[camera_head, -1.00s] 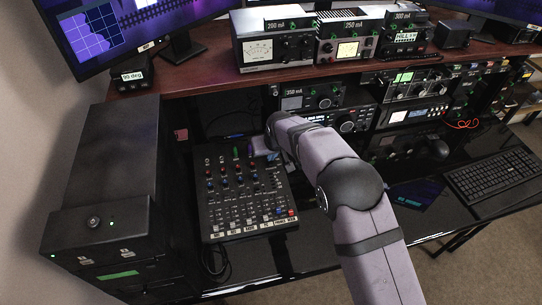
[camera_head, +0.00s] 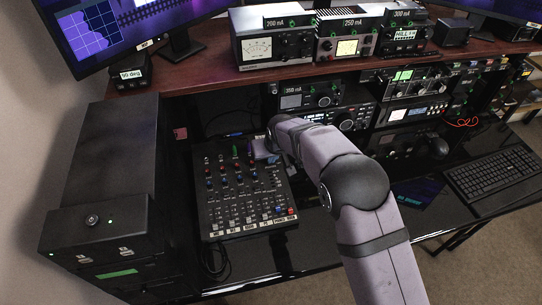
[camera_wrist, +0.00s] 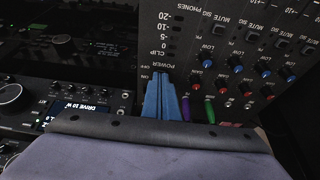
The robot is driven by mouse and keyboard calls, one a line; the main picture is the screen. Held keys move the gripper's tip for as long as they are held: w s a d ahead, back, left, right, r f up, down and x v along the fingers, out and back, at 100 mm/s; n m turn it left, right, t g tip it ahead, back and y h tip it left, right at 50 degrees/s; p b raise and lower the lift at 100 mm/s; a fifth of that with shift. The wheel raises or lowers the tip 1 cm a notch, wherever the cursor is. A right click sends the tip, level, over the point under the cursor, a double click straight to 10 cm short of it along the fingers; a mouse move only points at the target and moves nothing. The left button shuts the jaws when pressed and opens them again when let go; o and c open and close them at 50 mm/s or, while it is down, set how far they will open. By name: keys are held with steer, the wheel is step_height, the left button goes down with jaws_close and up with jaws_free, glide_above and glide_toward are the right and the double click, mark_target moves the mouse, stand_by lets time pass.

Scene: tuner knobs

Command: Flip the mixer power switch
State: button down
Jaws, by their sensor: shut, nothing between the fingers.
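The black mixer (camera_head: 243,232) lies flat on the dark desk, with colored knobs and rows of faders. Its panel also shows in the wrist view (camera_wrist: 205,52), with its lettering upside down. The POWER label with ON and OFF marks (camera_wrist: 156,66) is on that panel. My gripper (camera_wrist: 161,78) shows as two blue fingers, closed together, with their tips right by this label. The power switch itself does not show clearly; the fingers seem to cover it. I cannot tell whether they touch it. In the head view my arm reaches the mixer's upper right corner, and the fingertips are hard to make out.
Green (camera_wrist: 209,110) and purple (camera_wrist: 186,108) plugs stand close beside my fingers. Radio units (camera_head: 345,118) stand behind and right of the mixer. A black tower case (camera_head: 105,180) stands at the left. A keyboard (camera_head: 492,180) lies at the right.

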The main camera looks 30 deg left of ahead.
steer(key=shift+s+d+f, duration=0.2)
steer(key=shift+s+f, duration=0.05)
steer(key=shift+f, duration=0.1)
steer(key=p+v, duration=0.2)
steer(key=v, duration=0.1)
steer(key=p+v, duration=0.1)
steer(key=v, duration=0.1)
steer(key=shift+w+a+r, duration=0.25)
steer(key=shift+r, duration=0.05)
steer(key=shift+s+d+r+b, duration=0.15)
steer(key=shift+r+b, duration=0.05)
steer(key=shift+b, duration=0.45)
steer(key=b+v, duration=0.2)
steer(key=v, duration=0.6)
steer(key=shift+r, duration=0.35)
steer(key=shift+f, duration=0.1)
steer(key=b, duration=0.1)
steer(key=a+b, duration=0.1)
steer(key=b, duration=0.1)
steer(key=shift+w+r, duration=0.25)
steer(key=shift+w, duration=0.1)
